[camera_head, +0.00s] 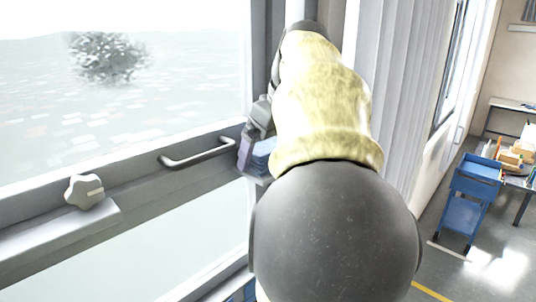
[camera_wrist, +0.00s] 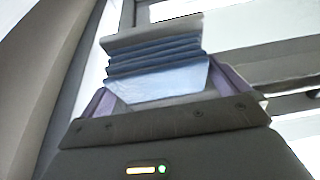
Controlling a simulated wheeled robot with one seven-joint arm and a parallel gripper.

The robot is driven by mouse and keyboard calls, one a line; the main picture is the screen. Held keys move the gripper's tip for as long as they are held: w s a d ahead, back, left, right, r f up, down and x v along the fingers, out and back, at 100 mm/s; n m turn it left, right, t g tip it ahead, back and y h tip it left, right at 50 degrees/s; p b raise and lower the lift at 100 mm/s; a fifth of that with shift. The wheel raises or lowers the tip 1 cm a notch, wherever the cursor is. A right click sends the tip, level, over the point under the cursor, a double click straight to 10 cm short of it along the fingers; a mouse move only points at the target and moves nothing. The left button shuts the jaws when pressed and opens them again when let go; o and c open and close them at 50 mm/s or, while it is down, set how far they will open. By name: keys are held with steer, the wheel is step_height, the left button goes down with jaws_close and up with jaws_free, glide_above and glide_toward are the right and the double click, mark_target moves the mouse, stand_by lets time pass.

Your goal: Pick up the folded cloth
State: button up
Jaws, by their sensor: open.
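The folded cloth (camera_wrist: 160,75) is a blue stack of several folds with a paler blue face towards me. In the wrist view it lies between the two purple-lined fingers of my gripper (camera_wrist: 166,92). The fingers are open on either side of it, and I cannot tell whether either one touches it. In the head view a small part of the cloth (camera_head: 264,156) shows beside my gripper (camera_head: 254,150), close to the window frame. My arm hides the rest of it, and what supports the cloth is not clear.
A large window frame (camera_head: 140,178) with a bar handle (camera_head: 197,155) and a pale knob (camera_head: 84,191) is at the left. A grey ribbed panel (camera_head: 385,95) stands right of my arm. A blue cart (camera_head: 467,205) and open floor lie at the far right.

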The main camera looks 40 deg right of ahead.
steer(key=c, duration=0.7)
steer(key=shift+w, duration=0.1)
steer(key=shift+v, duration=0.9)
steer(key=r+p, duration=0.1)
steer(key=r, duration=0.7)
steer(key=shift+w+r, duration=0.2)
steer(key=shift+w, duration=0.1)
